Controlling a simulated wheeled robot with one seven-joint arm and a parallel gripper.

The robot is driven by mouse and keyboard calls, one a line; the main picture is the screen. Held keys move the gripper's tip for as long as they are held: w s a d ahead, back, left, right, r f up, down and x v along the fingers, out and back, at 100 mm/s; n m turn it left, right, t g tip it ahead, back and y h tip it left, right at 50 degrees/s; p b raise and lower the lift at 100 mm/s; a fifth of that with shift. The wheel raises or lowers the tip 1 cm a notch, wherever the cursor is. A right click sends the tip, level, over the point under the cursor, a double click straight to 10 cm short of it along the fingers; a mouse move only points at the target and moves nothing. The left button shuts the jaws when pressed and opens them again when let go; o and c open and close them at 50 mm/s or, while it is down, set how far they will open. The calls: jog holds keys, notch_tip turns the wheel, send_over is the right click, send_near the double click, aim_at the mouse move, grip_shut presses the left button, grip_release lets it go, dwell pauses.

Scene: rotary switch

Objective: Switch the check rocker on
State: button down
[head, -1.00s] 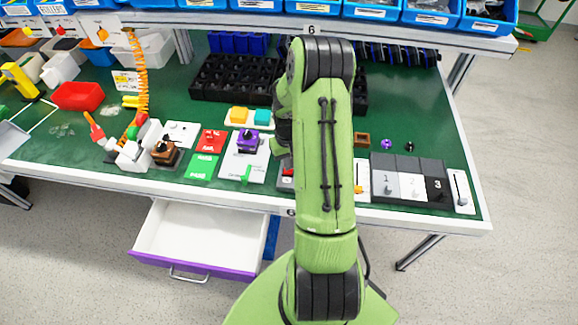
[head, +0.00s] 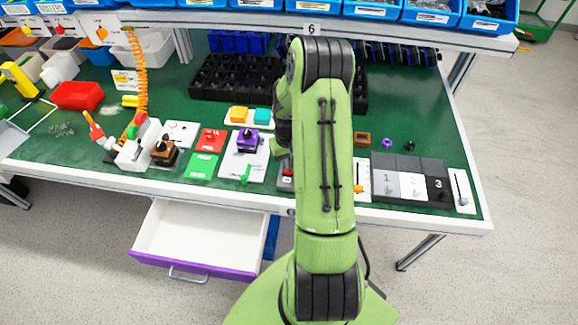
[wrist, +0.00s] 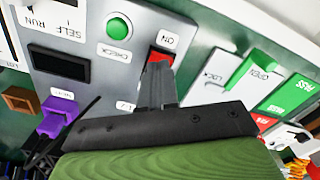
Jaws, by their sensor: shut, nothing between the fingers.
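In the wrist view the check rocker (wrist: 158,57) shows as a red patch in a dark slot, just below the ON label on a grey panel (wrist: 190,32). The shut, empty fingers of my gripper (wrist: 160,76) reach up to the rocker and cover its lower part. I cannot tell whether they touch it or how far it is tilted. The CHECK label and a round green button (wrist: 118,27) lie to its left. In the head view my arm hides the rocker and nearly all of its panel.
In the wrist view a green lever (wrist: 245,72) with LOCK and OPEN labels stands to the right. A purple part (wrist: 57,115) and a dark window (wrist: 62,68) lie to the left. In the head view an open drawer (head: 205,235) juts out below the table.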

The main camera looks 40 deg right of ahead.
jog(key=shift+f+b, duration=0.5)
jog(key=shift+f, duration=0.15)
jog(key=shift+r, duration=0.1)
notch_tip(320, 180, up, 7)
jog(key=p, duration=0.5)
dwell(0.3)
